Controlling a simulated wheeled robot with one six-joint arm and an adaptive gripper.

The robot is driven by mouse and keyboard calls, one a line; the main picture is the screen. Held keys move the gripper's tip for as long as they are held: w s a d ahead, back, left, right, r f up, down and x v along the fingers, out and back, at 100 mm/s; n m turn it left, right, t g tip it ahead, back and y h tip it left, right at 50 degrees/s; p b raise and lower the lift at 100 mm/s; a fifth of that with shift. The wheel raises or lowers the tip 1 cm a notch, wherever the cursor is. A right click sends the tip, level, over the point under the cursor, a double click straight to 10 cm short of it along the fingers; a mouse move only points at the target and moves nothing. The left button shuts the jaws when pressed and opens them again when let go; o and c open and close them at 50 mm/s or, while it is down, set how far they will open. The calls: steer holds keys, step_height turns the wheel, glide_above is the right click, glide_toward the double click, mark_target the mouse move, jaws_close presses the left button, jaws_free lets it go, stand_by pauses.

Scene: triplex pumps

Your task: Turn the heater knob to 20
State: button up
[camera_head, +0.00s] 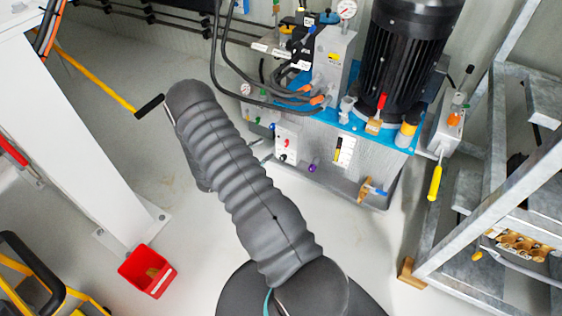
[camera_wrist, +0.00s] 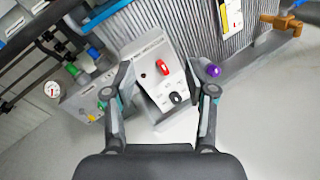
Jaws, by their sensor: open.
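A pale control box (camera_wrist: 148,55) with a labelled front lies ahead of my gripper (camera_wrist: 158,72) in the wrist view. It carries a red knob (camera_wrist: 162,67) and, below it, a black knob (camera_wrist: 178,98) with small markings around it. I cannot read the markings or the setting. My gripper is open and empty, one finger on each side of the box front in the picture; I cannot tell how far off it is. In the head view the box (camera_head: 287,136) shows on the pump unit's front, right of my arm. My gripper is hidden there.
A purple knob (camera_wrist: 213,71) sits close to the right finger. A ribbed tank (camera_wrist: 180,30) rises behind. A pressure gauge (camera_wrist: 52,89) and green fittings are at left. A red bin (camera_head: 147,271) stands on the floor; a metal frame (camera_head: 480,210) is at right.

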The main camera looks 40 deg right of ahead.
mark_target(282, 160)
step_height(282, 160, down, 18)
steer(key=s+a+n+t, duration=0.1)
steer(key=s+n+t, duration=0.1)
steer(key=n+t, duration=0.4)
steer(key=shift+y, duration=0.4)
steer(key=x, duration=1.3)
steer(key=shift+w+r, duration=0.2)
steer(key=shift+w, duration=0.05)
jaws_close()
